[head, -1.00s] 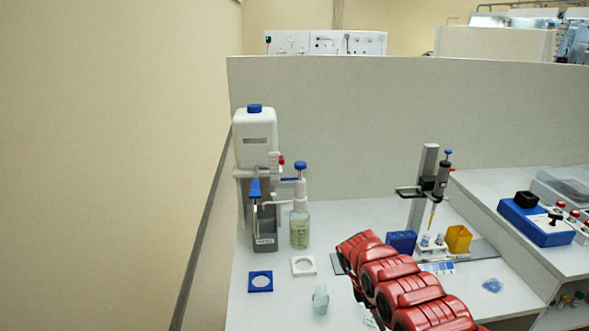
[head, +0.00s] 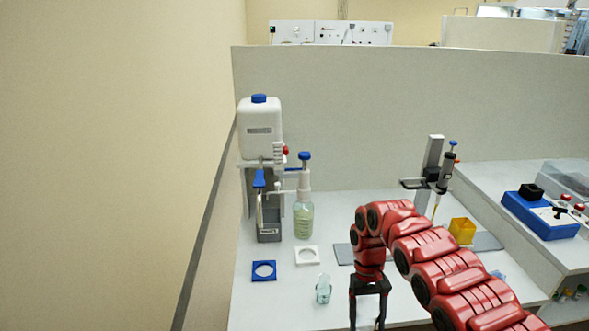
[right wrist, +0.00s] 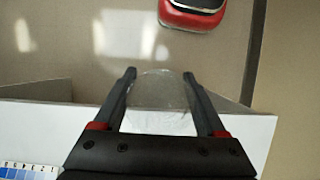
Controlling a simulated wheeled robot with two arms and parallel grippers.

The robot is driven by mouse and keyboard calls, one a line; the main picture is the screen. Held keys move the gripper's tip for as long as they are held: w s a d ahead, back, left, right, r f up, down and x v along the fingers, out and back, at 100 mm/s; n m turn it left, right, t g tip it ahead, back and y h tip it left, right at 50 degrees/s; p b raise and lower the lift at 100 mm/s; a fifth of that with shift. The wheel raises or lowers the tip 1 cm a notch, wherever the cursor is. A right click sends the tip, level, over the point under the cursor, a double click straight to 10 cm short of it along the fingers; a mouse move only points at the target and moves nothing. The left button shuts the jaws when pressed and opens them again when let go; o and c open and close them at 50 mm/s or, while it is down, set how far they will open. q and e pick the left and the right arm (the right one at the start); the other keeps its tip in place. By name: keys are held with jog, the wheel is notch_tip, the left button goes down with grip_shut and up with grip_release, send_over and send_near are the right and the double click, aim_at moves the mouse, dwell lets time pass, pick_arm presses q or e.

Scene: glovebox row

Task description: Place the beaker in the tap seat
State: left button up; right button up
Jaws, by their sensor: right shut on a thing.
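My right gripper (head: 368,315) points down over the front of the bench in the head view. In the right wrist view its two fingers (right wrist: 160,85) are shut on a clear glass vessel, seemingly the beaker (right wrist: 165,98); in the head view the glass is hard to make out. A white tank (head: 259,130) with a blue cap and a red tap (head: 285,151) stands at the back left. Below it is a grey holder (head: 268,236) with a blue lever. A blue square ring (head: 254,277) and a white square ring (head: 297,260) lie in front. My left gripper is out of view.
A small clear vessel (head: 323,290) stands on the bench left of my right gripper. A pump bottle (head: 303,218) stands beside the grey holder. A pipette stand (head: 432,165) and a yellow box (head: 462,231) are to the right. The back panel (head: 400,100) closes off the bench.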

jog(key=shift+s+a+r+m, duration=0.25)
jog(key=shift+s+m, duration=0.05)
dwell(0.5)
